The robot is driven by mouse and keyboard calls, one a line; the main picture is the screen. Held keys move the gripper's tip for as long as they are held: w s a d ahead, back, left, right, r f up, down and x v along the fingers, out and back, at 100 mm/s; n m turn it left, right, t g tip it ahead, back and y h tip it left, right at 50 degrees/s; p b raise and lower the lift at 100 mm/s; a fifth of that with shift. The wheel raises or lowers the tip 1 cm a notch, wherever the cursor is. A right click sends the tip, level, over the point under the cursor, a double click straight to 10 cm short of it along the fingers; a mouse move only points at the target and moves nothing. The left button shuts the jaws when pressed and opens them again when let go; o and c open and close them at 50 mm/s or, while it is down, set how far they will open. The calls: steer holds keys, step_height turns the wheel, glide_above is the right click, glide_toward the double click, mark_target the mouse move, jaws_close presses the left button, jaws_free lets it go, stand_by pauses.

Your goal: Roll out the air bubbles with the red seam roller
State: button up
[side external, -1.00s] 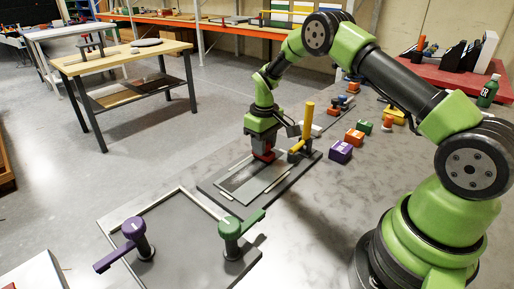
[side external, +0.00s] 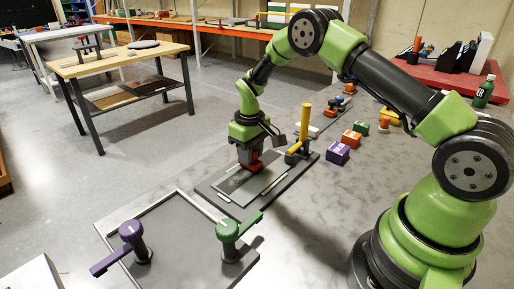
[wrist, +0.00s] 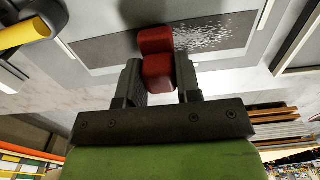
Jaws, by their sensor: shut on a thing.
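My gripper (side external: 248,158) is shut on the red seam roller (wrist: 157,58), which shows as a red block between the two fingers in the wrist view. The roller (side external: 251,167) is low over the dark strip (side external: 233,184) on the grey panel (side external: 262,186). It overlaps the strip in the wrist view, and I cannot tell whether it touches. Pale speckles (wrist: 215,33), looking like the air bubbles, lie on the strip to the right of the roller in the wrist view. The strip left of the roller (wrist: 105,48) looks plain and dark.
A yellow upright handle (side external: 305,122) stands at the panel's far right end. Purple (side external: 132,232) and green (side external: 229,230) handled clamps stand on a framed board nearer the camera. Purple (side external: 338,153) and orange (side external: 351,138) blocks lie to the right. The bench between panel and arm base is clear.

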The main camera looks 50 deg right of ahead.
steer(key=shift+a, duration=3.9)
steer(key=shift+a+r, duration=0.1)
steer(key=shift+r, duration=0.05)
step_height(320, 180, up, 8)
